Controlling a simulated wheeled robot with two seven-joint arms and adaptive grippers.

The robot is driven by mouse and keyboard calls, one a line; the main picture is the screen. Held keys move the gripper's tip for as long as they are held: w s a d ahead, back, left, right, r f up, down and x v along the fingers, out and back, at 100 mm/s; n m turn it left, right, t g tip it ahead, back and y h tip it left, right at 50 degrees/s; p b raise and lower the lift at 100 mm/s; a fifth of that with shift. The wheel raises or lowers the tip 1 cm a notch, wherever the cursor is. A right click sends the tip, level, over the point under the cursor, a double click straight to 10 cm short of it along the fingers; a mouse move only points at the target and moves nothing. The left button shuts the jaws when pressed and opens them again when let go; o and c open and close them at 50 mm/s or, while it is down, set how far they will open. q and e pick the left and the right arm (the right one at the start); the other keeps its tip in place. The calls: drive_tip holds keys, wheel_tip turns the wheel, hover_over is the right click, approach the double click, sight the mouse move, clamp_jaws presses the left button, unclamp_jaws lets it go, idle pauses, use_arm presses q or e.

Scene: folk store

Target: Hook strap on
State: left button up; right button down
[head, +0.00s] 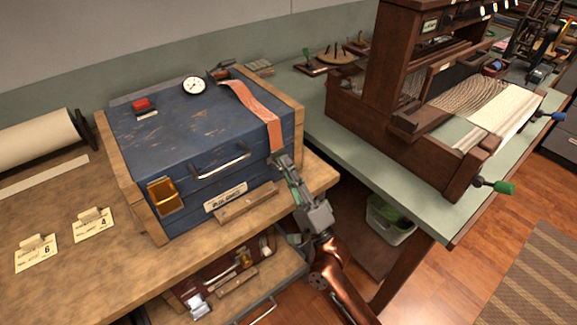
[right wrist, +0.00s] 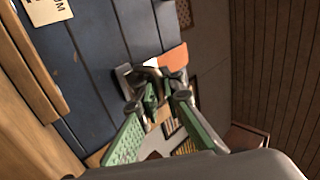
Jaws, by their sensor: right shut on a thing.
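A blue wooden chest (head: 190,115) with wooden ends stands on the workbench. An orange strap (head: 255,105) runs from a dark fitting (head: 221,72) at the back of its lid, over the top to the front right edge. My right gripper (head: 283,165) is at that edge, shut on the strap's lower end. In the right wrist view the strap (right wrist: 173,58) shows just beyond the green fingers (right wrist: 165,98). A dark metal piece (right wrist: 128,80) sits against the blue boards beside the fingertips; I cannot tell whether the strap touches it. My left gripper is not in view.
The chest front has a handle (head: 220,163), a brass box (head: 165,195) and a label. An open drawer (head: 235,285) with tools sits below. A wooden loom (head: 430,110) stands on the green table at right. Number cards (head: 37,252) lie on the bench at left.

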drive_tip(key=shift+w+a+f, duration=0.1)
drive_tip(key=shift+w+f, duration=0.05)
drive_tip(key=shift+f, duration=0.15)
drive_tip(key=c, duration=2.4)
unclamp_jaws()
drive_tip(key=shift+r, duration=0.2)
drive_tip(key=v, duration=1.2)
